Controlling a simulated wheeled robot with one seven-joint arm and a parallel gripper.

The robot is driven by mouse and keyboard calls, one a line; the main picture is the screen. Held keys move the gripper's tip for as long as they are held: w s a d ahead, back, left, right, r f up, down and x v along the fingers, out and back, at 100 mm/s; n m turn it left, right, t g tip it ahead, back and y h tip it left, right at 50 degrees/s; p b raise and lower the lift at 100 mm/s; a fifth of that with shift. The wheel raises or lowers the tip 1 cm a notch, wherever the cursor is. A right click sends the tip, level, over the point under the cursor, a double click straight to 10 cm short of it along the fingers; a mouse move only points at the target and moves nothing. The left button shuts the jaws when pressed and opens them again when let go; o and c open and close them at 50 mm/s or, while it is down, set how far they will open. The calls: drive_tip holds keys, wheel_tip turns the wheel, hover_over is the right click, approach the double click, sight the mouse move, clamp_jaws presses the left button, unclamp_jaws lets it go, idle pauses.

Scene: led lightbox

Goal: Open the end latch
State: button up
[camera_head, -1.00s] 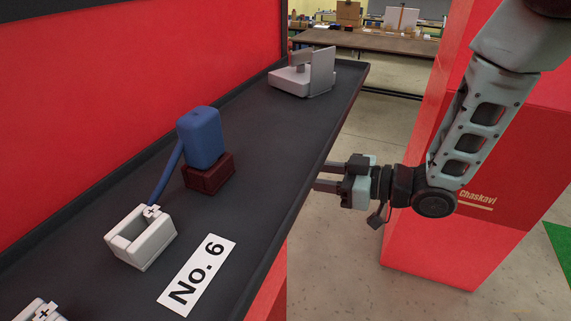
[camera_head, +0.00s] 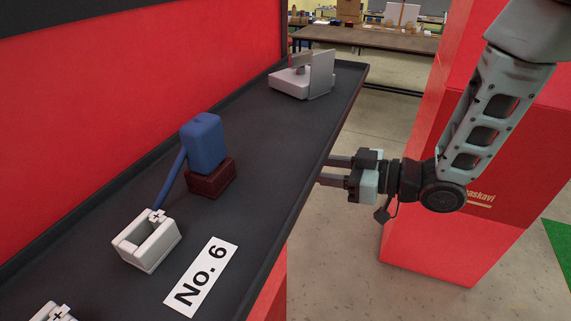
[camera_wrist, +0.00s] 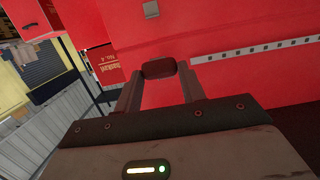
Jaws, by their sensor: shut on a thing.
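My gripper (camera_head: 327,171) is at the right edge of the dark shelf, level with its side. Its fingertips meet the shelf's edge in the head view, and what they hold is hidden there. In the wrist view the two fingers (camera_wrist: 157,88) are shut on a dark brown knob (camera_wrist: 158,69) in front of a red panel (camera_wrist: 230,75). I take this knob to be the end latch; its mount is hidden, and I cannot tell whether it is open.
The dark shelf (camera_head: 262,150) carries a white clamp block (camera_head: 148,245), a blue block (camera_head: 203,142) on a dark red base, a grey fixture (camera_head: 303,80) and a "No. 6" label (camera_head: 202,278). A red cabinet (camera_head: 450,240) stands behind my arm. A wooden table (camera_head: 370,42) is farther back.

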drive_tip(key=shift+d+r, duration=0.1)
drive_tip(key=shift+s+d+r+p, duration=0.1)
drive_tip(key=shift+d+r+p, duration=0.25)
drive_tip(key=shift+r+p, duration=0.4)
drive_tip(key=shift+r, duration=0.15)
drive_tip(key=shift+d+r+p, duration=0.1)
drive_tip(key=shift+r+p, duration=0.25)
drive_tip(key=shift+r, duration=0.25)
drive_tip(key=o, duration=0.5)
drive_tip(key=shift+r, duration=0.15)
drive_tip(key=shift+c, duration=0.2)
drive_tip(key=o, duration=0.4)
drive_tip(key=shift+s, duration=0.1)
drive_tip(key=shift+v, duration=1.95)
